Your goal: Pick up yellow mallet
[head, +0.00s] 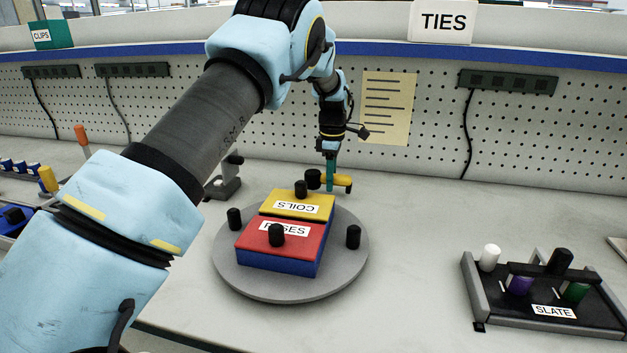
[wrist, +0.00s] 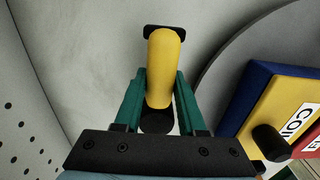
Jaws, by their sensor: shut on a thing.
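The yellow mallet (wrist: 165,55) is between the two green fingers of my gripper (wrist: 160,90) in the wrist view. Its yellow part runs away from the gripper and has black ends. My gripper is shut on it. In the head view my gripper (head: 330,177) points down behind the round grey turntable, with the mallet (head: 341,180) at its fingertips. I cannot tell whether the mallet touches the bench.
The grey turntable (head: 228,268) bears a box with a yellow COILS lid (head: 281,203) and a red lid (head: 300,248). Black knobs stand around it. A SLATE tray (head: 470,290) is at the right. A pegboard (head: 230,105) rises behind. The bench between turntable and tray is clear.

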